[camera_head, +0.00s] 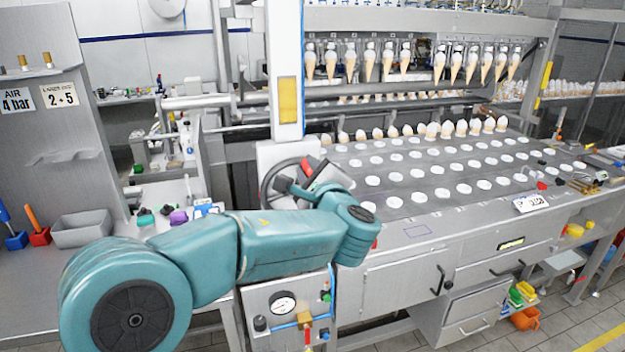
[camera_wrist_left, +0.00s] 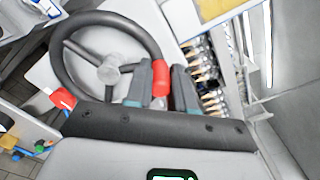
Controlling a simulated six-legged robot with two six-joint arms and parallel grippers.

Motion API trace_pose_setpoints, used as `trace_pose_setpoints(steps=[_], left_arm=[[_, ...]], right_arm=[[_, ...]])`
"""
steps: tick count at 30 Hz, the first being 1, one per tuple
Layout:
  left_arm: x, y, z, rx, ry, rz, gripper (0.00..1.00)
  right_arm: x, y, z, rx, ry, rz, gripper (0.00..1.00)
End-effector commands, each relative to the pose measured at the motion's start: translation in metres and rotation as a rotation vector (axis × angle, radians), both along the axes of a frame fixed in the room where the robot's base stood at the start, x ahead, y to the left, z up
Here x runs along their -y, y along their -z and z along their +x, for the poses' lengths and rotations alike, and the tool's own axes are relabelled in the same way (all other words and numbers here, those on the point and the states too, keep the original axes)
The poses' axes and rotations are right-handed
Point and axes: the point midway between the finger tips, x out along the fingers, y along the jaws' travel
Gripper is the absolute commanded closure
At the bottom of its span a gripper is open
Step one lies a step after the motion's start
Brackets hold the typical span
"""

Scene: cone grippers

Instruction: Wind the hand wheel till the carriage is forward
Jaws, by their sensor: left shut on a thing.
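The black hand wheel (camera_head: 267,187) sits on the front of a white column left of the machine table, partly hidden by my gripper. In the left wrist view the wheel (camera_wrist_left: 62,62) shows its rim, spokes and hub, with a red grip (camera_wrist_left: 161,78) on the rim. My left gripper (camera_head: 302,178) is at the wheel. In the left wrist view its two fingers (camera_wrist_left: 161,88) are closed on either side of the red grip. A row of cones (camera_head: 400,62) hangs from holders on the machine's upper beam, behind the plate of round white pockets (camera_head: 452,168). My right gripper is not in view.
Egg-shaped tops (camera_head: 460,129) line the plate's back edge. A pressure gauge panel (camera_head: 283,303) is under my forearm. A lower drawer (camera_head: 478,308) stands out at the front. A grey bin (camera_head: 82,230) and tools are on the left bench.

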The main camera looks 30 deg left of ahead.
Motion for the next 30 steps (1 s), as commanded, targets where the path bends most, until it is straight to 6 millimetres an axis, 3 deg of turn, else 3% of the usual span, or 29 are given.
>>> trace_pose_setpoints(steps=[5,15,28,29,30], left_arm=[[-0.004,0.001,-0.003,0.026,-0.007,-0.023,1.0],[-0.012,0.005,-0.013,0.162,-0.009,-0.139,1.0],[-0.013,0.0,-0.015,0.187,-0.009,-0.167,1.0],[-0.013,0.0,-0.015,0.187,-0.008,-0.168,0.71],[-0.013,0.0,-0.015,0.187,-0.007,-0.167,0.58]], right_arm=[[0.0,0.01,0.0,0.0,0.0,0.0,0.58],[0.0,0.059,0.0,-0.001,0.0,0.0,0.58],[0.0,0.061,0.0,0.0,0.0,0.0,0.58],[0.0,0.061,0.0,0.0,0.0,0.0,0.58],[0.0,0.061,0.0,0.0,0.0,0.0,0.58]])
